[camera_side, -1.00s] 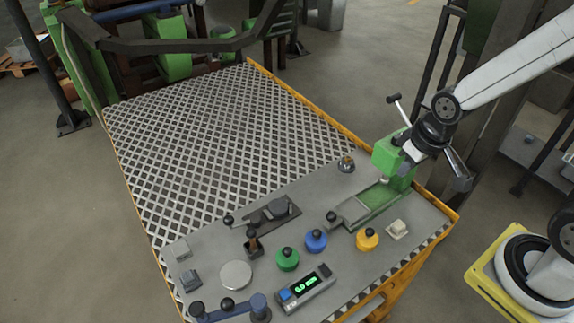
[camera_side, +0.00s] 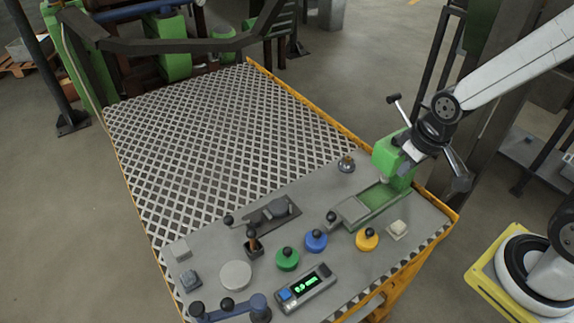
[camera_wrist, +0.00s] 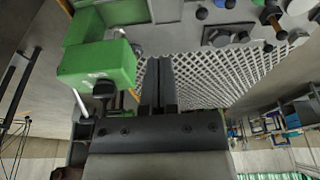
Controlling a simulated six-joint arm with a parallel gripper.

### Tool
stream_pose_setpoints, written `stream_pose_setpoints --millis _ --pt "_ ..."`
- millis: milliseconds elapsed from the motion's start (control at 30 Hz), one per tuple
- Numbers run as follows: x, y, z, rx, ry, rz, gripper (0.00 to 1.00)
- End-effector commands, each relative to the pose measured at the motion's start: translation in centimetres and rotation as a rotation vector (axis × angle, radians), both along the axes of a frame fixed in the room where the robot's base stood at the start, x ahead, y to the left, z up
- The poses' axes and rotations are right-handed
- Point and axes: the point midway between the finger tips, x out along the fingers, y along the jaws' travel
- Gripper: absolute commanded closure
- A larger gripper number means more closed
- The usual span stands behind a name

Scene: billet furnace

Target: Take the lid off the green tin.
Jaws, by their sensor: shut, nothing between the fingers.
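The green tin (camera_side: 287,260) stands on the grey front panel, between a grey disc and a blue tin. It is round and low, and its lid with a dark ball knob sits on top. My gripper (camera_wrist: 158,72) has its two dark fingers together with nothing between them. In the side view my arm's end is up at the right, beside the green press, well away from the green tin and above the panel. In the wrist view I cannot tell the green tin apart for sure among the small things at the top edge.
A blue tin (camera_side: 316,240) and a yellow tin (camera_side: 367,239) stand right of the green one. A digital display box (camera_side: 306,288) lies in front. The green press (camera_side: 392,155) with its lever stands close to my arm. The patterned grid (camera_side: 220,150) behind is clear.

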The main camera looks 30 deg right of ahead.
Motion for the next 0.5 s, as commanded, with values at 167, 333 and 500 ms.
stream_pose_setpoints --millis 167,333,500 --pt "0.00 0.00 0.00 0.000 0.000 0.000 0.71" --pt "0.00 0.00 0.00 0.000 0.000 0.000 0.48" --pt "0.01 0.00 0.00 0.000 0.000 0.000 0.48"
